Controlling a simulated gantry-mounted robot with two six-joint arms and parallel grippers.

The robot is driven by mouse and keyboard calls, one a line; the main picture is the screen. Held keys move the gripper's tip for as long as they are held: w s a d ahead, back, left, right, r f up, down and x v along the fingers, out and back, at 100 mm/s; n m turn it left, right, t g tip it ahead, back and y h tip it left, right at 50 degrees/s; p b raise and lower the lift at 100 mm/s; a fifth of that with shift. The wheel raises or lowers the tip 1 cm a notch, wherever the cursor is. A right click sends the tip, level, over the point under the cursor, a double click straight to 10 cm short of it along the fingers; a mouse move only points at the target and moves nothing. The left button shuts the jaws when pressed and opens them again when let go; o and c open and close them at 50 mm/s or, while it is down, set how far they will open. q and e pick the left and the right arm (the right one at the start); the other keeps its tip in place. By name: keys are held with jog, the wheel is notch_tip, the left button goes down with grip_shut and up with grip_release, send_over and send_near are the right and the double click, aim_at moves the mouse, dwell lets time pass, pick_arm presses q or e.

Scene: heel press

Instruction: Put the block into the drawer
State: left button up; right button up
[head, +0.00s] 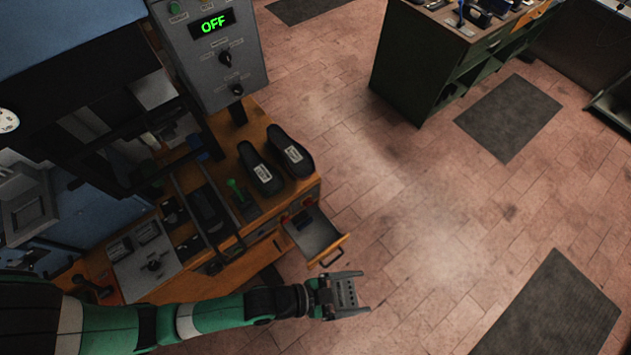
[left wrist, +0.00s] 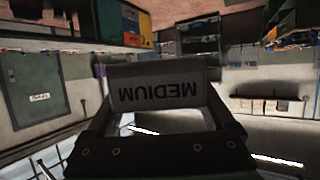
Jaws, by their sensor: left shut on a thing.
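A dark grey block (left wrist: 158,92) marked "MEDIUM", upside down in the left wrist view, is held between the two fingers of my left gripper (head: 350,295). In the head view the gripper and block are over the floor, below and slightly right of the drawer. The drawer (head: 318,236) is pulled open from the wooden bench and has a dark handle on its front. A small dark blue thing lies at its inner end. The gripper is apart from the drawer. My right gripper is in neither view.
Two black soles (head: 262,168) with labels lie on the wooden bench (head: 262,118) above the drawer. A grey control box (head: 208,62) showing "OFF" stands behind. A green cabinet (head: 412,75) stands at the top right. The floor right of the drawer is clear apart from mats.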

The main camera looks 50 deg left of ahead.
pick_arm(q)
jog(key=w+a+f+n+t+y+b, duration=0.15)
jog(key=a+f+b, duration=0.55)
jog(key=f+b, duration=0.85)
jog(key=a+f+n+y+b, duration=0.25)
jog(key=a+f+b, duration=0.45)
jog(key=f+b, duration=0.85)
jog(key=w+a+f+n+t+y+b, duration=0.15)
jog(key=a+f+b, duration=0.55)
jog(key=f+b, duration=0.8)
jog(key=w+a+f+b, duration=0.6)
jog(key=w+f+b, duration=0.2)
jog(key=w+f, duration=0.2)
jog(key=shift+w+g+y, duration=0.4)
jog(key=shift+w+y, duration=0.05)
jog(key=shift+w, duration=0.1)
jog(key=f+b, duration=0.3)
jog(key=f, duration=0.1)
jog(key=shift+w+a+b, duration=0.15)
jog(key=shift+w+b, duration=0.2)
jog(key=shift+s+r, duration=0.1)
